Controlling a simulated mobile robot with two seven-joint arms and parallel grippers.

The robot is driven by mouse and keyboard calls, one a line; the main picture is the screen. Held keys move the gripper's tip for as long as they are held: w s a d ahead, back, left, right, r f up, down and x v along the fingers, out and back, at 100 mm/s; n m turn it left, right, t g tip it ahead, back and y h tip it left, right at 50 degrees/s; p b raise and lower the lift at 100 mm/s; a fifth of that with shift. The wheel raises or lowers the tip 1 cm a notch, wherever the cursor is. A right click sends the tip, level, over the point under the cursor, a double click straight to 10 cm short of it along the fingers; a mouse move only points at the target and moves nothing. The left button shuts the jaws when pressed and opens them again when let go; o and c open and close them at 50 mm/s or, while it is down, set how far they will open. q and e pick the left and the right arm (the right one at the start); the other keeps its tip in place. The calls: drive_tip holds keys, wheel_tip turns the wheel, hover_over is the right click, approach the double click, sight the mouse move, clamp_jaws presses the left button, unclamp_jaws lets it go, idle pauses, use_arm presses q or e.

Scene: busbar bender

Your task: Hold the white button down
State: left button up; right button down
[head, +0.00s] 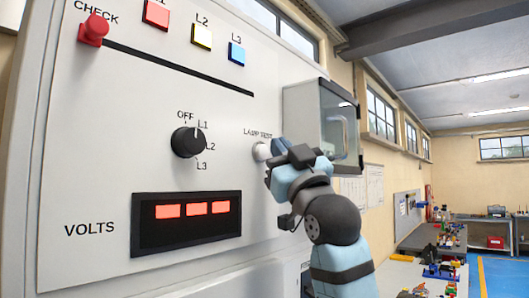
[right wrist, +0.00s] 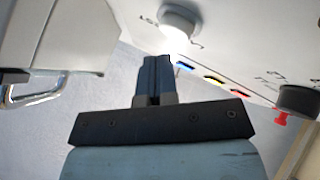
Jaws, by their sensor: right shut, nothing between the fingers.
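The white button (head: 261,151) sits on the grey panel under the label "LAMP TEST". In the right wrist view the round white button (right wrist: 180,22) shows just beyond the fingertips. My right gripper (head: 274,160) is at the button's lower right in the head view, its fingers directed at the panel. In the right wrist view the right gripper (right wrist: 157,62) has its dark fingers together with nothing between them. The tips look very close to the button; I cannot tell whether they touch it or whether it is pressed. My left gripper is not in view.
A black rotary knob (head: 187,141) and a lit red volts display (head: 190,212) are left of the button. Red, yellow and blue lamps (head: 202,36) and a red check knob (head: 93,30) are above. A glass-fronted box (head: 336,125) projects close to the right.

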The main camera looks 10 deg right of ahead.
drive_tip(key=shift+w+a, duration=0.1)
drive_tip(key=shift+w+a, duration=0.2)
drive_tip(key=shift+w, duration=0.05)
drive_tip(key=shift+w+a+p, duration=0.3)
drive_tip(key=shift+w, duration=0.05)
idle(2.5)
drive_tip(key=shift+d, duration=0.1)
drive_tip(key=shift+s+d, duration=0.45)
drive_tip(key=shift+s, duration=0.2)
drive_tip(key=s+d, duration=0.1)
drive_tip(key=s, duration=0.1)
drive_tip(key=s+d, duration=0.2)
idle(0.6)
idle(0.7)
